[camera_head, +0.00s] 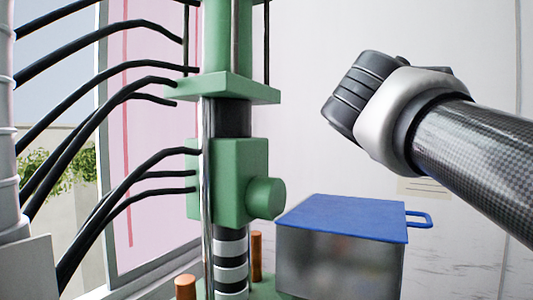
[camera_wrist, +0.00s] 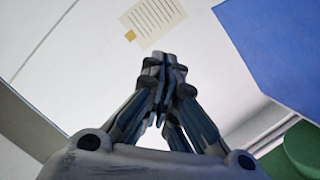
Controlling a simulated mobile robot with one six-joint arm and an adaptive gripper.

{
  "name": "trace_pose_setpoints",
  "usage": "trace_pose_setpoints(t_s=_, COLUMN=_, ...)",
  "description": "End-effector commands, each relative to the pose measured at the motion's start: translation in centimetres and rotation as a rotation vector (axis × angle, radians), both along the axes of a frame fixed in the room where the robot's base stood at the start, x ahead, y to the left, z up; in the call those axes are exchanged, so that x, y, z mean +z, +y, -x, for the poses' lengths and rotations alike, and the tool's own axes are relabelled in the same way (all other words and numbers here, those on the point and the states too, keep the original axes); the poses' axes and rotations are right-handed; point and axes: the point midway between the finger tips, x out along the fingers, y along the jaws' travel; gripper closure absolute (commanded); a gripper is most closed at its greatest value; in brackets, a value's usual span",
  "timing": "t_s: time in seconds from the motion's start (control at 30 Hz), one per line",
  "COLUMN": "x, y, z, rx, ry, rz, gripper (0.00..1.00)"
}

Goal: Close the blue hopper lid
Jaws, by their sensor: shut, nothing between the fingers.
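The blue hopper lid (camera_head: 345,217) lies flat across the top of the grey metal hopper (camera_head: 338,262) in the head view. Its blue loop handle (camera_head: 420,218) sticks out to the right. No gap shows between lid and hopper. In the wrist view, part of the blue lid (camera_wrist: 275,50) fills the upper right corner. My gripper (camera_wrist: 165,75) is shut and empty, with its fingertips together, apart from the lid. In the head view my arm is above and to the right of the hopper, and the fingers are hidden behind the wrist.
A green machine column (camera_head: 235,180) with black hoses (camera_head: 90,80) stands left of the hopper. Orange posts (camera_head: 256,255) rise from its base. A paper notice (camera_wrist: 152,20) is on the pale wall behind. The space right of the hopper looks clear.

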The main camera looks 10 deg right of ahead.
Motion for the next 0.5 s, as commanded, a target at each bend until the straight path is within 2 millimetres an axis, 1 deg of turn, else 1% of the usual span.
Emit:
trace_pose_setpoints(t_s=0.03, x=-1.9, y=-0.7, z=0.5, rx=-0.005, ry=-0.028, rz=-0.037, gripper=1.00)
trace_pose_setpoints(t_s=0.1, x=-3.3, y=-1.3, z=0.8, rx=-0.005, ry=-0.062, rz=-0.090, gripper=1.00)
trace_pose_setpoints(t_s=0.3, x=-6.6, y=-2.2, z=1.5, rx=-0.002, ry=-0.148, rz=-0.218, gripper=1.00)
trace_pose_setpoints(t_s=0.43, x=-8.4, y=-2.4, z=1.6, rx=-0.002, ry=-0.190, rz=-0.285, gripper=1.00)
trace_pose_setpoints(t_s=0.5, x=-9.1, y=-2.5, z=1.6, rx=0.000, ry=-0.189, rz=-0.282, gripper=1.00)
